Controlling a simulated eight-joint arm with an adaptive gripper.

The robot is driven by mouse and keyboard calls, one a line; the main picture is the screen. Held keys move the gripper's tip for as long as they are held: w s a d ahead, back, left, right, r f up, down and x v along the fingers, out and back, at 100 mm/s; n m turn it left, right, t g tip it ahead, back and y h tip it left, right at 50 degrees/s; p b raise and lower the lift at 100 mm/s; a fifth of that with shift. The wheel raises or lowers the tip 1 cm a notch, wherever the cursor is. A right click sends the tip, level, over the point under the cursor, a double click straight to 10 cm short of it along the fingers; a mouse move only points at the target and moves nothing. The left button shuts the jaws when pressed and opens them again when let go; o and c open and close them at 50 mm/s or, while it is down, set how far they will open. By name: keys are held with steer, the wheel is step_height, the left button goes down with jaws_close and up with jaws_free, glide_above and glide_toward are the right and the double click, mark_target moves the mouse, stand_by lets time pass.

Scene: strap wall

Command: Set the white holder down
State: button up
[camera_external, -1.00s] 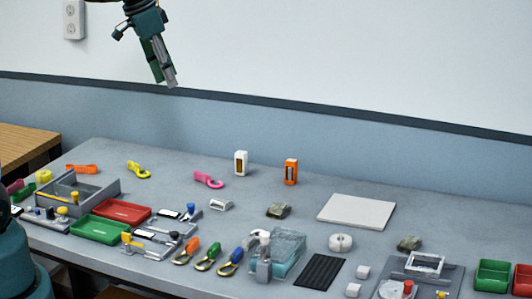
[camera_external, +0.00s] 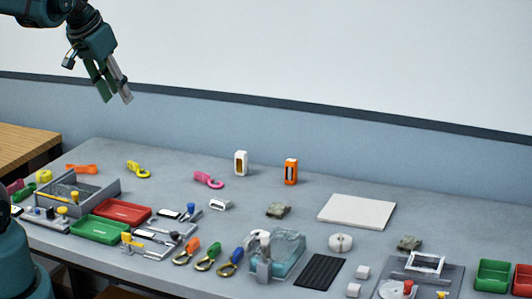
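A white holder (camera_external: 241,163) with a dark brownish opening in its front stands upright on the grey table, towards the back. An orange holder (camera_external: 291,171) of similar shape stands upright to its right. My gripper (camera_external: 117,98) is high in the air at the upper left, well apart from the white holder. Its two fingers point down and to the right with a gap between them, and I see nothing held. A small white and grey piece (camera_external: 220,204) lies in front of the white holder; its kind is too small to tell.
A pink hook (camera_external: 208,180) and a yellow hook (camera_external: 138,169) lie left of the white holder. Red (camera_external: 123,212) and green (camera_external: 99,229) trays and a grey bin (camera_external: 102,190) are at the left. A white board (camera_external: 357,211) lies right. The back-right table is clear.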

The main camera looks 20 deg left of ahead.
steer(key=s+a+f+n+t, duration=0.1)
steer(key=s+f+n, duration=0.2)
steer(key=s, duration=0.6)
steer(key=shift+s+a+f+y, duration=0.4)
steer(key=shift+f, duration=0.25)
